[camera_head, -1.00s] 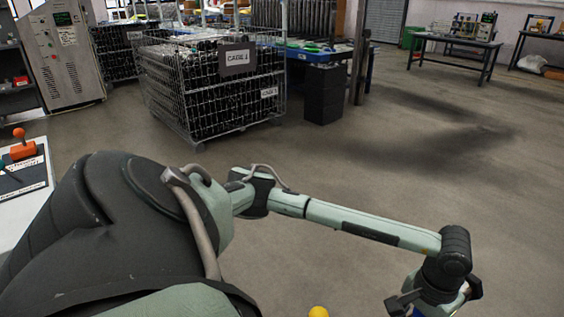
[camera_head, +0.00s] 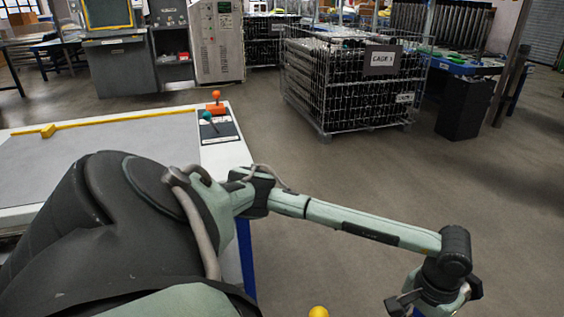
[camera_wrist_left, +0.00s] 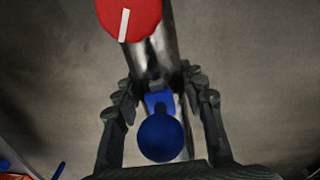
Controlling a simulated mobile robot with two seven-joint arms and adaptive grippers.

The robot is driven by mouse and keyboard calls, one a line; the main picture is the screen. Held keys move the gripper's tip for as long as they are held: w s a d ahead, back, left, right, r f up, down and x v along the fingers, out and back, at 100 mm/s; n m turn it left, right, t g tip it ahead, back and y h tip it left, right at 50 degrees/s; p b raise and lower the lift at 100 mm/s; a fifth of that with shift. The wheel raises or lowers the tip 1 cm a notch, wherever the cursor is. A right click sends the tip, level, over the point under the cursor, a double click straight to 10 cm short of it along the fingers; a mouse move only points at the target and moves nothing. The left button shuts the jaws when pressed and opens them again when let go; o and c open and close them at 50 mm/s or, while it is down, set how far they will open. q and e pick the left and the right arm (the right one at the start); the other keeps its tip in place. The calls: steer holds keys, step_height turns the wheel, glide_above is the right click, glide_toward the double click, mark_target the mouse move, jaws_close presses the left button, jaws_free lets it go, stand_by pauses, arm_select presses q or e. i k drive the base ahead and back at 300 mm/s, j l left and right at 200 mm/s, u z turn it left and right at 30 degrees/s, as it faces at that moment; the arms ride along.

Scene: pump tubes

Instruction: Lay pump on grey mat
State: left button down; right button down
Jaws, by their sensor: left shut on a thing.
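The pump is a shiny metal tube (camera_wrist_left: 165,60) with a red round cap (camera_wrist_left: 128,16) bearing a white stripe. A blue ball knob (camera_wrist_left: 160,137) is on it, lower in the left wrist view. My left gripper (camera_wrist_left: 158,84) is shut on the pump, its dark fingers on both sides of it. In the head view my left gripper is low at the right, partly cut by the lower edge. The grey mat (camera_head: 100,150) lies on a white table at the left, far from that gripper and partly hidden behind my arm. My right gripper is not in view.
Yellow strips and a yellow block (camera_head: 48,131) edge the mat. A card (camera_head: 222,133) with orange and teal knobs lies at the table's right end. A wire cage (camera_head: 350,85) stands beyond. A yellow ball (camera_head: 318,312) shows at the bottom.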

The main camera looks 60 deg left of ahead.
mark_target(85, 155)
steer(key=k+u, duration=0.2)
steer(key=k, duration=0.15)
steer(key=k+j+u, duration=0.25)
steer(key=k+j, duration=0.1)
steer(key=k, duration=0.35)
steer(key=k+j, duration=0.15)
steer(key=k, duration=0.25)
steer(key=l+u, duration=0.05)
